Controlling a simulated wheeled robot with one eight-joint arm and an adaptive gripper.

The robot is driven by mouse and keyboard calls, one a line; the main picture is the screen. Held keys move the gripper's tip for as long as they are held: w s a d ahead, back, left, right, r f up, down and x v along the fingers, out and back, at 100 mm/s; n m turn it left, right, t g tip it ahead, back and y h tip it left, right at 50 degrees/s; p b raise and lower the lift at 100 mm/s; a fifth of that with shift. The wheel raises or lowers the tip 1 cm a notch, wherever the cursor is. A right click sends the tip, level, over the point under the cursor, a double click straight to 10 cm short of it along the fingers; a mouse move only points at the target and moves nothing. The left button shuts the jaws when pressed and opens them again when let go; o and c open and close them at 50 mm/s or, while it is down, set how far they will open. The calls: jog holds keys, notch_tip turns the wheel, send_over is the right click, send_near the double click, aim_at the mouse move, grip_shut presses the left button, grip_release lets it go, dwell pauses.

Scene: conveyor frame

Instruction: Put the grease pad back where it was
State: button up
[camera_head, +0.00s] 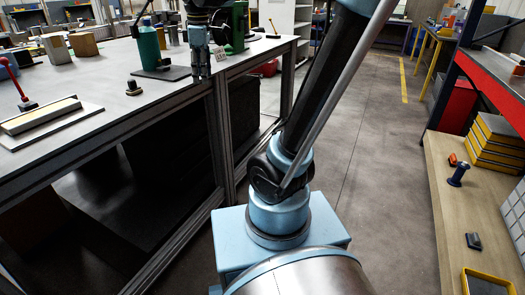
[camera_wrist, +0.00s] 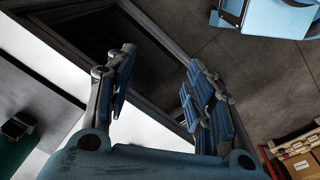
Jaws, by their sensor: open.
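My gripper (camera_head: 201,66) hangs at the front edge of the grey workbench (camera_head: 115,95). In the wrist view its two blue-padded fingers (camera_wrist: 160,82) are spread apart with nothing between them. A dark flat pad (camera_head: 178,74) lies on the bench just left of my gripper, beside a green bottle (camera_head: 149,48). I cannot tell for sure whether this is the grease pad. A cream-yellow bar on a pale plate (camera_head: 75,115) lies further left, near the bench's front edge.
A dark knob (camera_head: 133,87) stands near the front of the bench. A red lever (camera_head: 14,80), wooden blocks (camera_head: 84,44) and a green machine (camera_head: 236,28) are also on it. At right, a wooden shelf (camera_head: 455,205) holds small items and yellow-edged boxes (camera_head: 497,145). The aisle floor (camera_head: 380,110) is clear.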

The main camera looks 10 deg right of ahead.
jog(key=s+d+f+m, duration=0.7)
jog(key=s+d+f, duration=0.1)
jog(key=f, duration=0.3)
jog(key=s+d+f+m+t, duration=0.1)
jog(key=s+d+f+m, duration=0.7)
jog(key=f, duration=0.4)
jog(key=shift+s+d, duration=0.25)
jog(key=shift+s, duration=0.35)
